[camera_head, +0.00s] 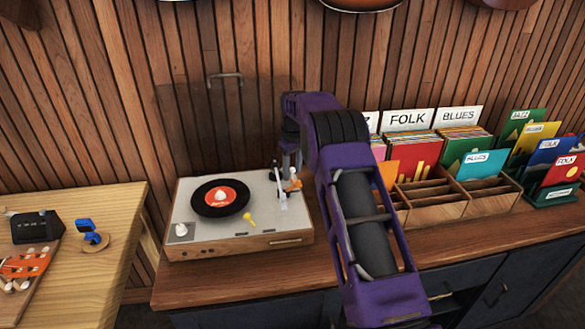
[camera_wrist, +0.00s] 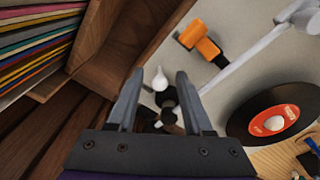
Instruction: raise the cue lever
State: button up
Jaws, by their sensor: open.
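The record player (camera_head: 190,240) stands on the wooden counter, with a black record (camera_head: 208,208) and a silver tonearm (camera_head: 281,192). A small orange tab (camera_head: 295,185) with a black stem, probably the cue lever, sits beside the tonearm; it also shows in the wrist view (camera_wrist: 200,42), beyond my gripper. My gripper (camera_wrist: 160,73) is open and points down over the tonearm's base. A white knob (camera_wrist: 160,81) and black parts show between its fingers, with nothing visibly gripped. The orange tab lies beyond and right of the fingertips. Contact cannot be told.
A clear lid stands raised behind the deck. A wooden record bin (camera_head: 440,212) with sleeves and dividers stands close on the right; its wall (camera_wrist: 125,45) shows near my gripper. A pale table (camera_head: 105,240) stands left.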

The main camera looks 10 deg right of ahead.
notch_tip(320, 180, up, 17)
jog(key=s, duration=0.1)
jog(key=shift+s+d+r, duration=0.15)
jog(key=shift+r, duration=0.05)
dwell(0.3)
